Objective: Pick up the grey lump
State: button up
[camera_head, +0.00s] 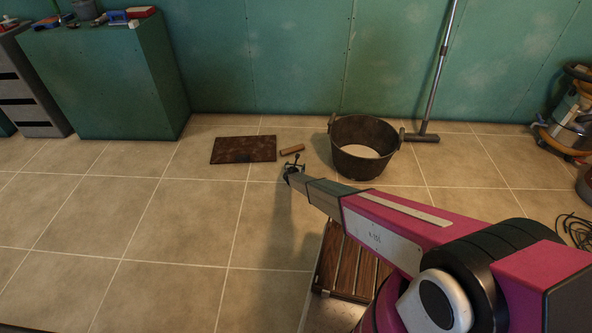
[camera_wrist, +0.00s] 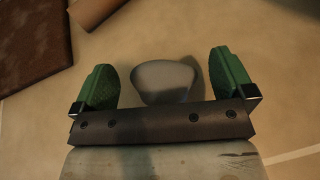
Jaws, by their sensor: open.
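The grey lump (camera_wrist: 165,82) shows in the wrist view as a smooth, rounded grey shape on the tiled floor. My gripper (camera_wrist: 165,78) is open, with one green finger on each side of the lump. A gap shows between the lump and each finger. The near end of the lump is hidden by the dark bar of the gripper. In the head view my gripper (camera_head: 293,171) is low over the floor, left of the bucket, and the lump is too small or hidden to make out.
A dark bucket (camera_head: 336,152) with pale contents stands right of my gripper. A brown cylinder (camera_head: 292,150) and a dark brown mat (camera_head: 243,149) lie just beyond it. A slatted wooden piece (camera_head: 345,262) lies under my arm. A squeegee-like tool (camera_head: 423,137) leans on the green wall. Floor at left is clear.

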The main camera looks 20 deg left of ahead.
jog(key=shift+x, duration=1.05)
jog(key=c, duration=1)
jog(key=shift+c, duration=0.2)
jog(key=shift+r, duration=0.15)
